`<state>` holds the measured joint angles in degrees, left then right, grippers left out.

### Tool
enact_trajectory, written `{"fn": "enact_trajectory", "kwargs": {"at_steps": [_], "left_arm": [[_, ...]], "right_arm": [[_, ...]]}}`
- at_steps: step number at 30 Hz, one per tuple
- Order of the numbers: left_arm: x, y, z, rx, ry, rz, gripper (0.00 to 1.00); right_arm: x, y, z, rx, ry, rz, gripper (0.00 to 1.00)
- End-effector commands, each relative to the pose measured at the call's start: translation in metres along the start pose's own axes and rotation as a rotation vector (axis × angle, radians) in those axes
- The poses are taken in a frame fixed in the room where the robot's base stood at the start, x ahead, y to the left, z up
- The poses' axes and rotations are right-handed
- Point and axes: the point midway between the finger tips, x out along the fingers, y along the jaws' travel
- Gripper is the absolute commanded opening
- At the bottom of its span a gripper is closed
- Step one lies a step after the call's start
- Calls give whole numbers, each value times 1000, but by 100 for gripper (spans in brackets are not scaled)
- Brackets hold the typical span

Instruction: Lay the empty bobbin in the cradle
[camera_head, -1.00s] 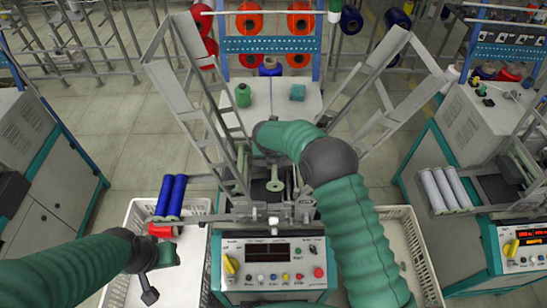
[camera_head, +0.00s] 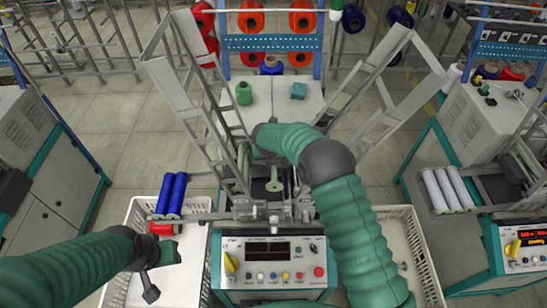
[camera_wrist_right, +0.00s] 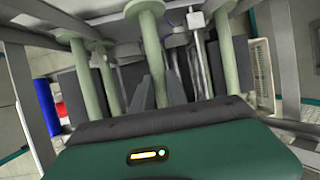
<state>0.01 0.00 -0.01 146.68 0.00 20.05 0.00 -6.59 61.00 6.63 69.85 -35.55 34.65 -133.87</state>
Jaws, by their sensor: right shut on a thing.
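My right gripper (camera_wrist_right: 157,93) is shut on a pale green empty bobbin (camera_wrist_right: 152,48), seen between its dark fingers in the right wrist view. In the head view my right arm reaches over the winding machine, and its forearm hides much of that gripper. The machine's metal cradle area (camera_head: 270,210) lies just above the control panel. From these views I cannot tell whether the held bobbin touches the cradle. My left gripper (camera_head: 152,275) hangs over the left white crate, away from the machine. Its jaws are not clear.
Two blue bobbins (camera_head: 171,194) lie on a rack at the left, with a red bobbin (camera_head: 162,229) below them. The white crate (camera_head: 112,290) stands left of the control panel (camera_head: 270,262). Tilted metal frames (camera_head: 190,105) flank the machine on both sides.

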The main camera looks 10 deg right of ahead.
Motion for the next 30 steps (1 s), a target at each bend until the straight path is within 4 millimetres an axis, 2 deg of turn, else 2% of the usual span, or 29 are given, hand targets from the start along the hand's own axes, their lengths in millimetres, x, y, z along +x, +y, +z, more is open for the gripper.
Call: {"fn": "enact_trajectory", "kwargs": {"at_steps": [24, 30], "left_arm": [[22, 0, 5, 0, 0, 0, 36], [22, 0, 5, 0, 0, 0, 36]], "right_arm": [[38, 8, -16, 0, -1, 0, 0], [40, 9, -17, 1, -2, 0, 0]]}}
